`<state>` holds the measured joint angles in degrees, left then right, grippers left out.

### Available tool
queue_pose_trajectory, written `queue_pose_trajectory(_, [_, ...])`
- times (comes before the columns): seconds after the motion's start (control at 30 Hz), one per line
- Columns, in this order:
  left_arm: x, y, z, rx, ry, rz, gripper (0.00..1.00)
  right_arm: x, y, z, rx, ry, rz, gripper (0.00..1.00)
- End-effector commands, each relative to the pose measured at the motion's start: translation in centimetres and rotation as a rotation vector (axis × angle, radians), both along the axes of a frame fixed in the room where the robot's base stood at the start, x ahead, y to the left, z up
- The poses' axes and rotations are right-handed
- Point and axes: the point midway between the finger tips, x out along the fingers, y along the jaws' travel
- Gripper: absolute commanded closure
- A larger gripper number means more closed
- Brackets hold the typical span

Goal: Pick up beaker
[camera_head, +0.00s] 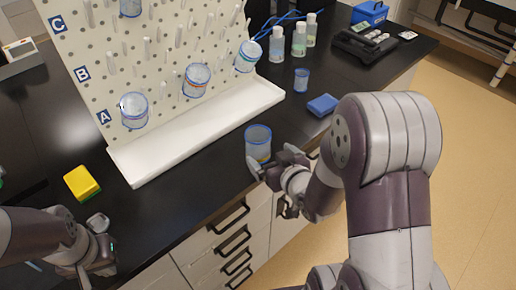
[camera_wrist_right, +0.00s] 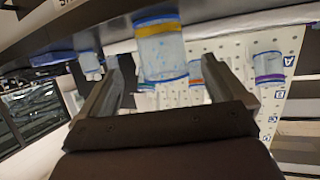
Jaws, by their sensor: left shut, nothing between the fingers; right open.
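A clear beaker (camera_head: 258,146) with a blue rim and a yellow band near its base stands on the black bench, in front of the pegboard's white tray. My right gripper (camera_head: 274,162) is open at the beaker's near side, fingers pointing at it. In the right wrist view the beaker (camera_wrist_right: 162,52) appears upside down, between the fingertips and mostly beyond them; contact cannot be told. My left gripper (camera_head: 97,256) is shut and empty at the lower left, far from the beaker.
Other beakers hang on the white pegboard (camera_head: 150,60), including a purple-banded one (camera_head: 134,111) and an orange-banded one (camera_head: 197,80). A yellow block (camera_head: 82,183) lies left. A blue block (camera_head: 322,105), small blue cup (camera_head: 301,79) and several bottles (camera_head: 299,40) stand to the right.

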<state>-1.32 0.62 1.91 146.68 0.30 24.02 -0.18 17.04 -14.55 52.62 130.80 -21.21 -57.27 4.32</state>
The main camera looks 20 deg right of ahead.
Motion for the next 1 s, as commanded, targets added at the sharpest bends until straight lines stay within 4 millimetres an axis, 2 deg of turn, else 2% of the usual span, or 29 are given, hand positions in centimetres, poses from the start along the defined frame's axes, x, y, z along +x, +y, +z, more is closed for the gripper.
queue_pose_trajectory(0.1, [0.0, 0.0, -0.2, 0.000, 0.000, 0.000, 1.00, 2.3, 0.1, -1.1, 0.001, 0.004, 0.001, 0.02])
queue_pose_trajectory(0.27, [0.0, 0.0, -0.1, 0.000, 0.000, 0.000, 1.00, 4.0, 0.2, -1.8, 0.001, 0.004, 0.000, 0.02])
queue_pose_trajectory(0.5, [0.0, 0.0, 0.0, 0.000, 0.000, 0.000, 1.00, 7.8, 0.4, -3.5, -0.001, 0.005, -0.001, 0.02])
queue_pose_trajectory(0.77, [0.0, 0.0, 0.0, 0.000, 0.000, 0.000, 1.00, 8.3, 0.4, -3.7, 0.000, 0.004, -0.002, 0.02])
queue_pose_trajectory(0.93, [0.0, 0.0, 0.0, 0.000, 0.000, 0.000, 1.00, 8.3, 0.4, -3.7, 0.000, 0.004, -0.002, 0.54])
queue_pose_trajectory(1.0, [0.0, 0.0, 0.0, 0.000, 0.000, 0.000, 1.00, 8.3, 0.4, -3.7, 0.000, 0.004, -0.002, 0.56])
